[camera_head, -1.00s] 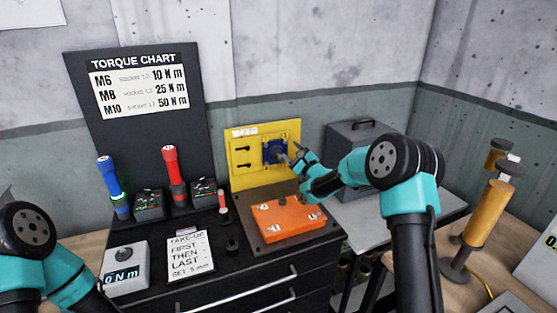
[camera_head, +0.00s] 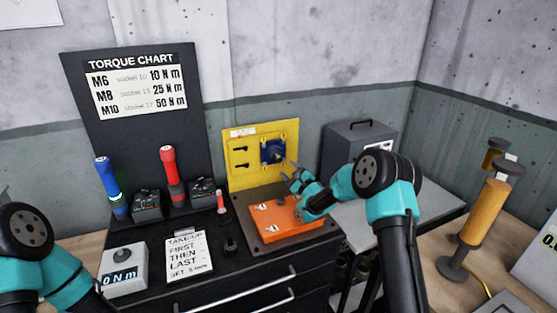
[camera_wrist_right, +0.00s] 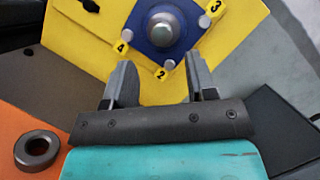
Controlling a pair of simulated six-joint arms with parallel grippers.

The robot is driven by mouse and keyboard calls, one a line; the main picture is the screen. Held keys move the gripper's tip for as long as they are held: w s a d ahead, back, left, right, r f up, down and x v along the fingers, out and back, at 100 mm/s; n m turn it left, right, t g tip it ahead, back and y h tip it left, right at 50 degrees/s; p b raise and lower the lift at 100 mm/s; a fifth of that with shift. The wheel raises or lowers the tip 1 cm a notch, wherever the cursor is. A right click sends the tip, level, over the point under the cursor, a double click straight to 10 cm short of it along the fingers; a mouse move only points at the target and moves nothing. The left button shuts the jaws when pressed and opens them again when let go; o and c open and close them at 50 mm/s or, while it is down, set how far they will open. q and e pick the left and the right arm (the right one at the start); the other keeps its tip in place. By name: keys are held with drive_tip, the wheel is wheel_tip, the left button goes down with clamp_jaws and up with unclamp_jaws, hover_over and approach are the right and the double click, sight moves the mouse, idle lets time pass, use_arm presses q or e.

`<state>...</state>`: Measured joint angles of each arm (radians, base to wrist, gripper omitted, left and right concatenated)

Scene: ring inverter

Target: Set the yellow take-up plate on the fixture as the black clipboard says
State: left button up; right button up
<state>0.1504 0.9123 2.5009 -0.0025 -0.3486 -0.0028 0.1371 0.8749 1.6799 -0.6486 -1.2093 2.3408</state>
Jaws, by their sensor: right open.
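The yellow take-up plate (camera_head: 240,170) stands upright at the back of the dark bench, with a blue square piece (camera_head: 272,152) on its right half. In the right wrist view the blue piece (camera_wrist_right: 150,40) has a silver centre knob, bolts and yellow number tags, 2, 3 and 4 readable. My right gripper (camera_head: 292,172) is open and empty, a little in front of the plate's lower right; its fingers also show in the right wrist view (camera_wrist_right: 160,85). The clipboard (camera_head: 188,255) reads "TAKE-UP FIRST THEN LAST", with a blurred last line. My left gripper is out of view.
An orange block (camera_head: 275,222) lies on a brown base before the plate. Blue (camera_head: 108,182) and red (camera_head: 171,170) drivers stand left, near the torque chart (camera_head: 137,90). A gauge (camera_head: 124,272) reads 0 Nm. A grey box (camera_head: 355,150) stands right.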

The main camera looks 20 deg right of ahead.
sight(281, 161)
drive_tip(key=x, duration=0.7)
drive_tip(key=shift+a+r, duration=0.1)
drive_tip(key=shift+r, duration=0.25)
clamp_jaws()
